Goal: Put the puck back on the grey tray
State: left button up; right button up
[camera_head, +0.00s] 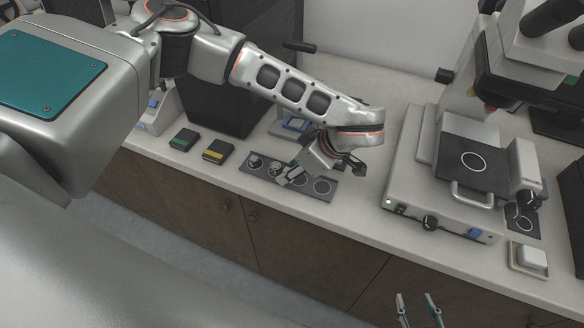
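A dark grey tray (334,194) with a row of white ring marks lies on the bench. A small round puck-like piece (255,161) sits on its left end, and another (274,168) sits beside it. My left gripper (290,176) reaches down over the middle of the tray, fingertips low and close to its surface. The gripper's body and small size in view hide whether a puck is between the fingers. My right gripper (418,308) is at the bottom edge, in front of the bench, fingers apart and empty.

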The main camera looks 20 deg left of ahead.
pick_arm(q)
jog(key=shift+r, duration=0.2)
jog(key=b+v, duration=0.1)
jog(key=v, duration=1.1)
